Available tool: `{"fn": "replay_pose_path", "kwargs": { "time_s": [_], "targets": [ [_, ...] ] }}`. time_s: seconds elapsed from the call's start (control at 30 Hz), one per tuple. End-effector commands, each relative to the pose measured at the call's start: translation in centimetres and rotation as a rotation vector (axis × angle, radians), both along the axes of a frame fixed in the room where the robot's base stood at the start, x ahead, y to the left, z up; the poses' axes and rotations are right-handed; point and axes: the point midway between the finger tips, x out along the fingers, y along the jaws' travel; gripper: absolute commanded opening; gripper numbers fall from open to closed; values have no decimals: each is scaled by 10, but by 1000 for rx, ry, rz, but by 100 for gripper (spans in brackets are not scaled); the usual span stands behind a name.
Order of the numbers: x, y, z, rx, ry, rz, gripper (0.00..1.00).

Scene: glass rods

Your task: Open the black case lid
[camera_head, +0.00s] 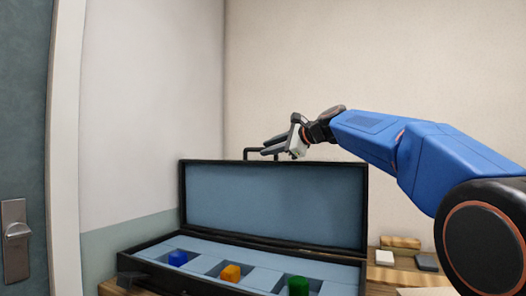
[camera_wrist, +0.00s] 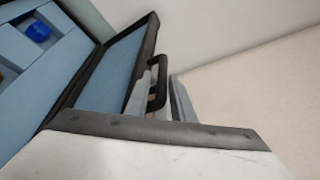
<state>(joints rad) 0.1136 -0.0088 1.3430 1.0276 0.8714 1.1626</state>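The black case (camera_head: 150,258) stands on a wooden surface with its lid (camera_head: 275,205) raised near upright, blue lining showing. A black handle (camera_head: 247,152) sits on the lid's top edge. The lid (camera_wrist: 112,68) and handle (camera_wrist: 158,82) also show in the wrist view. My gripper (camera_head: 268,147) is at the handle, above the lid's top edge. In the wrist view its grey fingers (camera_wrist: 164,98) are apart, with the handle reaching between them. A gap shows there, and I cannot tell whether either finger touches the handle.
Inside the case, a blue block (camera_head: 178,258), an orange block (camera_head: 230,272) and a green block (camera_head: 298,286) sit in separate compartments. A wooden block (camera_head: 400,242), a white item (camera_head: 385,258) and a dark item (camera_head: 427,263) lie to the right. Walls stand behind and left.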

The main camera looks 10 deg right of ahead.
Motion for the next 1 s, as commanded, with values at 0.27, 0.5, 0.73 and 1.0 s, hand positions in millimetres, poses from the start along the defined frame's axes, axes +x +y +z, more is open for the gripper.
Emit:
{"fn": "replay_pose_path", "kwargs": {
  "time_s": [0.27, 0.5, 0.73, 1.0],
  "targets": [
    [-45, -34, 13, 0, -1, -4, 22],
    [-81, -59, 24, -2, -1, -3, 22],
    [-100, -73, 29, -1, 0, -2, 22],
    [-106, -76, 31, 0, 0, 0, 22]
  ]
}}
